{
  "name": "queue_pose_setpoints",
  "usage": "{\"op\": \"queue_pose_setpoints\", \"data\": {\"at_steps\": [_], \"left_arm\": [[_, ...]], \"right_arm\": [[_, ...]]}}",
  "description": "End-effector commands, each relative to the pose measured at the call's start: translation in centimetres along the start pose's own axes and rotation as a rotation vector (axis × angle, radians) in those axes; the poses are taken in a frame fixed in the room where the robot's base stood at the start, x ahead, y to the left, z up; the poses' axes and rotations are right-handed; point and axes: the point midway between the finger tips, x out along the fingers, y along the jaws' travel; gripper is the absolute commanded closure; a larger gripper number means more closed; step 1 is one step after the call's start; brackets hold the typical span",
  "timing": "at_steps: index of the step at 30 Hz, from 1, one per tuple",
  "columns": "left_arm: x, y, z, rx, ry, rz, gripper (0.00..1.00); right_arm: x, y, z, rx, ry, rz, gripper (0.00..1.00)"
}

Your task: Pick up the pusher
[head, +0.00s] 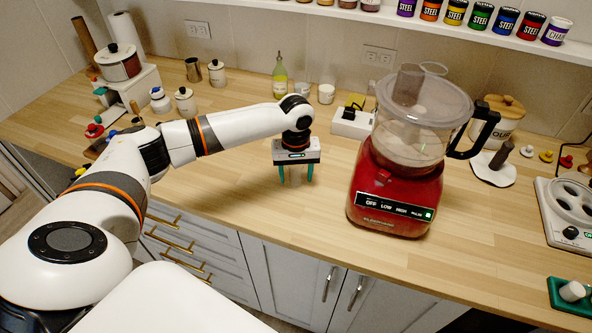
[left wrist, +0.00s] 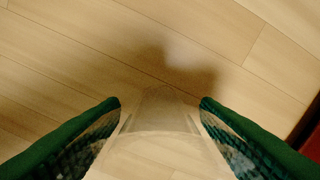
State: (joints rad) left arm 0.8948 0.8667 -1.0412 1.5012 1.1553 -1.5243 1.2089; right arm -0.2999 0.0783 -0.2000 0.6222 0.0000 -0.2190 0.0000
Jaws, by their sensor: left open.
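The pusher is a clear, see-through piece. In the left wrist view the pusher (left wrist: 160,150) lies between my two green fingers, with its wide rim towards the bottom edge. My left gripper (left wrist: 160,105) is open around it, one finger on each side; whether either finger touches it I cannot tell. In the head view my left gripper (head: 295,180) points down over the wooden counter, left of the red food processor, and the pusher shows only faintly between its teal fingers. My right gripper is not in view.
The red food processor (head: 398,200) with its clear bowl and lid stands close to the right. A white outlet box (head: 350,124) is behind. A bottle (head: 280,75) and jars line the back wall. The counter (head: 265,215) in front of my left gripper is clear.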

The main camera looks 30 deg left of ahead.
Motion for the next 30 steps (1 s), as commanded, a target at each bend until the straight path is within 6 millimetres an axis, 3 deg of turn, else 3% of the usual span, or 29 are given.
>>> {"op": "queue_pose_setpoints", "data": {"at_steps": [3, 9, 19, 30], "left_arm": [[0.0, 0.0, 0.0, 0.000, 0.000, 0.000, 0.45], [0.0, 0.0, 0.0, 0.000, 0.000, 0.001, 0.76], [-0.9, 0.0, 0.1, 0.000, -0.001, 0.000, 0.76], [-7.9, -0.1, 0.1, 0.000, -0.002, -0.002, 0.76]], "right_arm": [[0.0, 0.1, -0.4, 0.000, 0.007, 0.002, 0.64], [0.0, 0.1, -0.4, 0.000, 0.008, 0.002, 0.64], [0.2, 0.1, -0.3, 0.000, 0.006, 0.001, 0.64], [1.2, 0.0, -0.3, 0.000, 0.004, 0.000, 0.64]]}}
